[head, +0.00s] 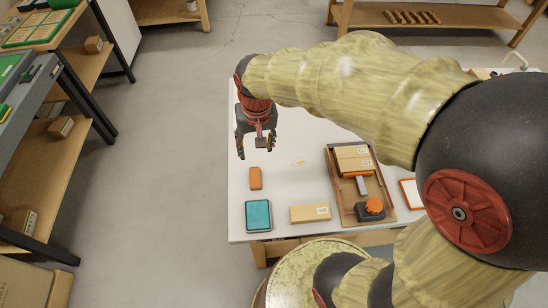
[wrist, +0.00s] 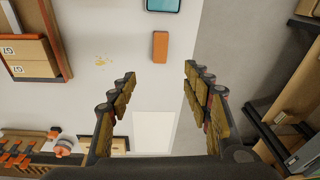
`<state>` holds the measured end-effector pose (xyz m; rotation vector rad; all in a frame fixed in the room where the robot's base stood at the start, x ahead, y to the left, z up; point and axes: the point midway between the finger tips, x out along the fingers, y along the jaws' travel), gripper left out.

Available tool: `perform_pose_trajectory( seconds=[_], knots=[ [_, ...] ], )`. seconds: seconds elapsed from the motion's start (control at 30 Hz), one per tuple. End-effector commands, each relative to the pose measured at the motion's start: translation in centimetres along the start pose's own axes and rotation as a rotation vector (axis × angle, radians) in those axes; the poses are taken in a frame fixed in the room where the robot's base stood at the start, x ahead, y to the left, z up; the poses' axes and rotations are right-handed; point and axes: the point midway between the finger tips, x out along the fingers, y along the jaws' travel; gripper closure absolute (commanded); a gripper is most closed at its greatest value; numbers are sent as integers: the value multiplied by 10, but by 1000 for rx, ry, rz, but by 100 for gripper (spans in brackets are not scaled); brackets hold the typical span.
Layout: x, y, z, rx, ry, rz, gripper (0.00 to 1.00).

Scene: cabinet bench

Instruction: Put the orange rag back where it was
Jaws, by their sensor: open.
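The orange rag (head: 255,178) looks like a small folded oblong. It lies flat on the white bench top near the left edge, just behind a teal box. In the wrist view the orange rag (wrist: 160,47) lies beyond the fingertips, roughly in line with the gap between them. My gripper (head: 255,150) is open and empty, above the bench and behind the rag in the head view. In the wrist view the fingers of my gripper (wrist: 160,75) are spread wide with nothing between them. A paler rectangle (wrist: 153,132) shows on the bench top between the fingers.
The teal box (head: 258,216) and a cardboard box (head: 310,213) stand along the front edge. A brown tray (head: 333,165) to the right holds boxes and an orange-topped tool. A yellowish smudge (head: 300,163) marks the bench. Shelving (head: 60,130) stands left, across clear floor.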

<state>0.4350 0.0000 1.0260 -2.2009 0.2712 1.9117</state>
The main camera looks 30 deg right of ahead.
Motion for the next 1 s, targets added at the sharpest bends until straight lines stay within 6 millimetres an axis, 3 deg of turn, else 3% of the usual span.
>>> perform_pose_trajectory(
  seconds=[0.03, 0.1, 0.2, 0.33, 0.5, 0.6, 1.0],
  knots=[
    [-28, 3, 11, -31, 51, -14, 51],
    [-56, 8, 29, -78, 107, -26, 51],
    [-89, 16, 55, -143, 186, -39, 51],
    [-115, 25, 87, -213, 270, -47, 51],
    [-129, 32, 112, -268, 334, -49, 51],
    [-131, 34, 117, -279, 347, -49, 51],
    [-132, 34, 117, -281, 348, -48, 51]
  ],
)
